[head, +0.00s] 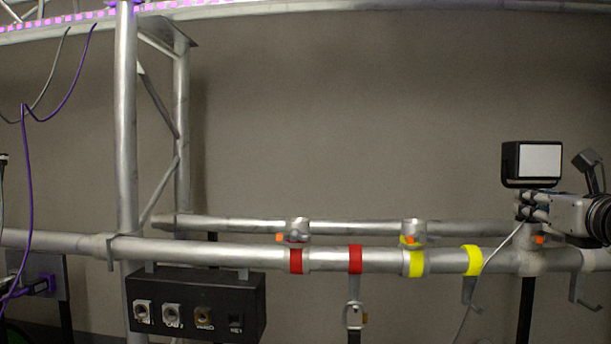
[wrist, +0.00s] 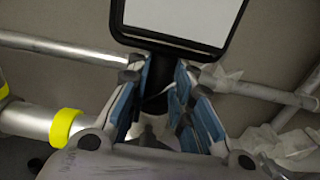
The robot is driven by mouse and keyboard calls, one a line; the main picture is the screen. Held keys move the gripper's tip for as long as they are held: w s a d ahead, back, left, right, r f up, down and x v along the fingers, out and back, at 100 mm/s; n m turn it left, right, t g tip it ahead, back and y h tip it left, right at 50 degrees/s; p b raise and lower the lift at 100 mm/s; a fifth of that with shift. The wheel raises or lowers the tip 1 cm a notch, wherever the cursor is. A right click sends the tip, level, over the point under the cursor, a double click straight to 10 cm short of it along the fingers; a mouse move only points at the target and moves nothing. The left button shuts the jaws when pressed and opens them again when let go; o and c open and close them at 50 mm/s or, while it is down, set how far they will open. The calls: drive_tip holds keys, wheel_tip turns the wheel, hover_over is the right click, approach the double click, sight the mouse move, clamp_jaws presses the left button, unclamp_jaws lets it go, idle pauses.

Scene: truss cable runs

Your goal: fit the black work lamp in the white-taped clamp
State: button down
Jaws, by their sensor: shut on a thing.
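The black work lamp (head: 532,160) has a pale square panel and stands upright near the right end of the rail in the head view. It also shows at the top of the wrist view (wrist: 183,18). My gripper (head: 533,205) is shut on the lamp's stem below its head; in the wrist view its blue-padded fingers (wrist: 163,100) flank the dark stem. A clamp with an orange knob (head: 539,239) is on the rail just below my gripper. Its white tape is not clear in the head view. Whether the stem's lower end is inside the clamp is hidden.
Along the front rail (head: 200,250) are a red-taped clamp (head: 297,230), a yellow-taped clamp (head: 413,233) and hanging hooks (head: 470,292). A black connector box (head: 197,300) hangs at left. A thin pale cable (head: 488,262) runs left of the right-hand clamp. The wall behind is clear.

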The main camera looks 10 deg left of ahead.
idle(0.3)
drive_tip(key=c, duration=1.3)
unclamp_jaws()
drive_tip(key=shift+f, duration=0.1)
drive_tip(key=shift+c, duration=0.2)
drive_tip(key=shift+f, duration=0.1)
drive_tip(key=shift+s, duration=0.15)
drive_tip(key=s, duration=0.7)
drive_tip(key=shift+s, duration=0.15)
